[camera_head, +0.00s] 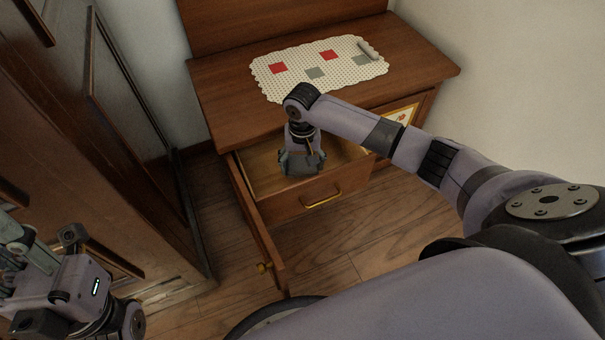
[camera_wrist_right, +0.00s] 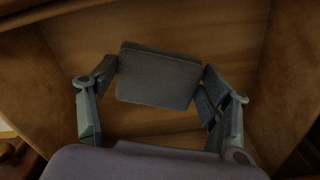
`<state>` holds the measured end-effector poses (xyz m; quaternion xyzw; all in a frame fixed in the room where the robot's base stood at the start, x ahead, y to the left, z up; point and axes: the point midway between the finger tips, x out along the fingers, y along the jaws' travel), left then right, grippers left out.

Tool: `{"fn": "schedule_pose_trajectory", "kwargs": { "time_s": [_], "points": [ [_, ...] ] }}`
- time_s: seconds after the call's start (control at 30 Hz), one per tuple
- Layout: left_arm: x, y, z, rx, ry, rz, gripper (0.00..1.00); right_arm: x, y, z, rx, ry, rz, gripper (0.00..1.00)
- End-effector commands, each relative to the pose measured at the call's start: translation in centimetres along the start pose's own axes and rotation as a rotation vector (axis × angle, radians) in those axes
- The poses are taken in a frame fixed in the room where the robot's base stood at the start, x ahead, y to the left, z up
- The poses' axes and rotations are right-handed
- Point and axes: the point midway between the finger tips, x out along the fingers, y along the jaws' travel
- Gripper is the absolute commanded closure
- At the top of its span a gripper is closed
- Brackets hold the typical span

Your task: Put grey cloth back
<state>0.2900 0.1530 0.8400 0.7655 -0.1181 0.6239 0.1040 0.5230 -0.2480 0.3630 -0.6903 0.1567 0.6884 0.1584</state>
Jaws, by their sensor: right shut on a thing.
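My right gripper (camera_head: 302,165) reaches down into the open drawer (camera_head: 258,185) of the wooden cabinet. In the right wrist view, the grey cloth (camera_wrist_right: 158,76), a flat folded rectangle, lies between the two fingers of the right gripper (camera_wrist_right: 157,86). The fingers are shut on its left and right edges. The drawer's wooden floor (camera_wrist_right: 85,30) shows behind it; whether the cloth touches it I cannot tell. In the head view the gripper hides the cloth. Part of my left arm and gripper (camera_head: 75,285) shows at the lower left; its fingers are not clear.
A scalloped, dotted white mat (camera_head: 300,85) lies on the cabinet top, with red and grey flat squares and a small grey roll (camera_head: 368,48). A cabinet door (camera_head: 262,230) stands open below the drawer's left side. A dark armoire (camera_head: 130,170) stands left. Bare floor shows in front.

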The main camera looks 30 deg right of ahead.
Motion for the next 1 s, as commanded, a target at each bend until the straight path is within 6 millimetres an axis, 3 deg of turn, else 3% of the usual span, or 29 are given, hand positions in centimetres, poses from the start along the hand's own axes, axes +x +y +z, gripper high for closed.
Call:
{"fn": "schedule_pose_trajectory", "kwargs": {
  "time_s": [0.13, 0.23, 0.63, 0.67, 0.93, 1.0],
  "points": [
    [-1.8, 0.0, 0.4, 0.0, -0.001, 0.0, 0.72, 3.0, 0.0, 0.1, 0.0, -0.002, 0.001, 0.5],
    [-1.9, 0.0, 0.6, 0.002, 0.015, 0.007, 0.72, 4.3, 0.1, 0.1, 0.0, -0.002, 0.002, 0.5],
    [-1.3, 0.0, 0.6, 0.002, 0.017, 0.009, 0.72, 4.6, 0.0, 0.1, 0.0, -0.001, 0.0, 0.5],
    [-1.4, 0.0, 0.6, 0.002, 0.016, 0.009, 0.72, 4.6, 0.0, 0.0, 0.0, 0.0, 0.0, 0.26],
    [-1.7, 0.0, 0.6, 0.001, 0.006, 0.004, 0.72, 4.5, 0.0, 0.0, 0.0, 0.0, 0.001, 0.08],
    [-1.7, 0.0, 0.6, 0.001, 0.006, 0.004, 0.72, 4.5, 0.0, 0.0, 0.0, 0.0, 0.001, 0.08]
  ]
}}
